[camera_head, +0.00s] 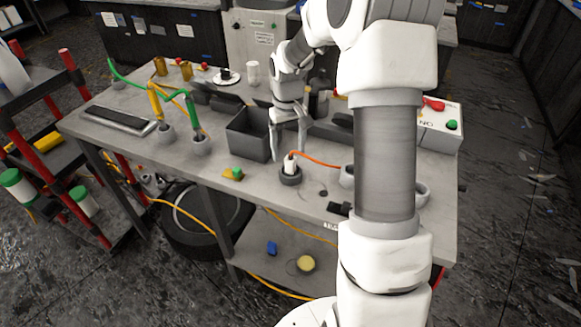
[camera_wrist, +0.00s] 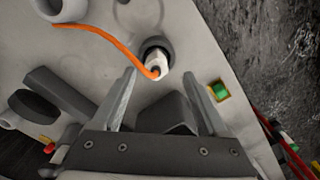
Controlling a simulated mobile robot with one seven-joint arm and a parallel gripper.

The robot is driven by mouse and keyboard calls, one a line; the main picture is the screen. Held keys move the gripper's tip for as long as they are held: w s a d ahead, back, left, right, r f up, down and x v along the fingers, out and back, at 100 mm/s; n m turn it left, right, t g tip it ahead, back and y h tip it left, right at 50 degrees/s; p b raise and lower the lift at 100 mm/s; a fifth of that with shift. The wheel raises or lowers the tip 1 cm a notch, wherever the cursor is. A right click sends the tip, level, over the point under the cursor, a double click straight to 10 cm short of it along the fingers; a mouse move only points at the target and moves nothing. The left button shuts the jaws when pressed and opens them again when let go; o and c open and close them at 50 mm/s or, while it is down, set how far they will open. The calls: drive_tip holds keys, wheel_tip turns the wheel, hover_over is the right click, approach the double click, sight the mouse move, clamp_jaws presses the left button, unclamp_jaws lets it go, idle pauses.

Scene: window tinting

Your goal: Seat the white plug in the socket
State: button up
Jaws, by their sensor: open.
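The white plug (camera_head: 291,165) with an orange cord stands upright or slightly tilted at the round grey socket (camera_head: 290,179) near the table's front edge. In the wrist view the plug (camera_wrist: 156,65) overlaps the dark opening of the socket (camera_wrist: 153,43); I cannot tell how deep it sits. My gripper (camera_head: 288,154) is open and empty, just above and behind the plug. In the wrist view the fingertips of my gripper (camera_wrist: 160,71) lie to either side of the plug's near end, apart from it.
A dark open bin (camera_head: 251,136) stands behind and left of the socket. A green button on a yellow block (camera_head: 234,174) lies left of it. The orange cord (camera_head: 318,162) runs right to a grey ring. Green and yellow cables stand in grey sockets farther left.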

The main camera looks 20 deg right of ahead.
sight(290, 156)
drive_tip(key=shift+d+f, duration=0.15)
drive_tip(key=shift+f, duration=1.2)
drive_tip(key=shift+d+f, duration=0.1)
drive_tip(key=shift+f, duration=1.25)
clamp_jaws()
